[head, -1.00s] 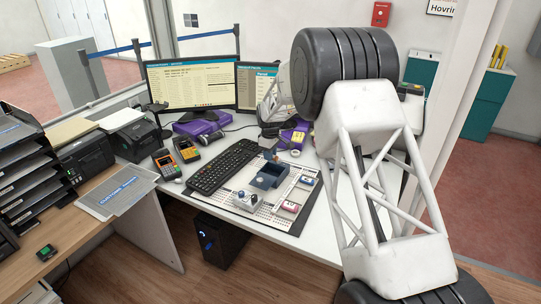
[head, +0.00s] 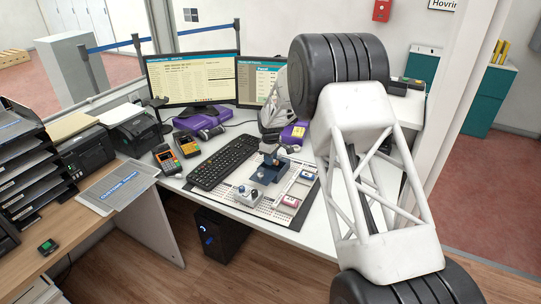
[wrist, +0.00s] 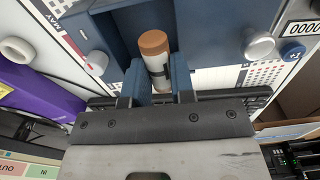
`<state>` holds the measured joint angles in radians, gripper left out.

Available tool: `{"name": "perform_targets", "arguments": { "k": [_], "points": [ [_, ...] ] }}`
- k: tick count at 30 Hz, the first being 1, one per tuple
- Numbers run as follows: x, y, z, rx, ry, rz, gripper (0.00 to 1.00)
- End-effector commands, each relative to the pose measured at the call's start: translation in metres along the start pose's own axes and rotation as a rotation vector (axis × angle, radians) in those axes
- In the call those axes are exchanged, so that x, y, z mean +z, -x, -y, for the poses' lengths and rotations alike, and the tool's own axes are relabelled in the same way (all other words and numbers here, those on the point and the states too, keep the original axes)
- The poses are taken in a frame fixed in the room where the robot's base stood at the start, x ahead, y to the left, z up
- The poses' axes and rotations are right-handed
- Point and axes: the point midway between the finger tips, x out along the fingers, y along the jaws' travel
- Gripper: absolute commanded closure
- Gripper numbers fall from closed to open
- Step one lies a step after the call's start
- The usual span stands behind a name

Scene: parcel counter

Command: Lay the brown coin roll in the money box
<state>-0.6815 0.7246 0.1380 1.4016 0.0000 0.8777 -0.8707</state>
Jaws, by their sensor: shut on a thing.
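The brown coin roll (wrist: 154,55) has a flat brown end and a pale, dark-banded side. It is upright in the wrist view, between the fingers of my gripper (wrist: 156,86), which is shut on it. The dark blue money box (wrist: 105,35) lies behind and around the roll there; I cannot tell whether the roll touches its floor. In the head view the open money box (head: 258,178) stands on the counter. My gripper (head: 278,163) is right at it, and its fingers are small and hard to make out.
A black keyboard (head: 222,162) lies left of the box. Knobbed grey and white pieces (head: 248,196) and a red-marked block (head: 290,201) stand close in front of it. Monitors (head: 190,80) and a purple item (head: 295,134) are behind. The counter's front edge is near.

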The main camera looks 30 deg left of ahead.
Motion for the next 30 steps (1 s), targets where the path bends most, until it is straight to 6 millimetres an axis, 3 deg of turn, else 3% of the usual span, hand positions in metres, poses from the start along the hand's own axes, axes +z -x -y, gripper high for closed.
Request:
{"name": "perform_targets", "arguments": {
  "k": [10, 23, 24, 29, 30],
  "points": [
    [0.0, -0.016, 0.0, 0.0, 0.0, 0.0, 1.0],
    [0.0, -0.019, 0.0, 0.0, 0.0, 0.0, 1.0],
    [0.0, -0.019, 0.0, 0.0, 0.0, 0.0, 0.72],
    [0.0, -0.019, 0.0, 0.0, 0.0, 0.0, 0.48],
    [0.0, -0.019, 0.0, 0.0, 0.0, 0.0, 0.47]
  ]
}}
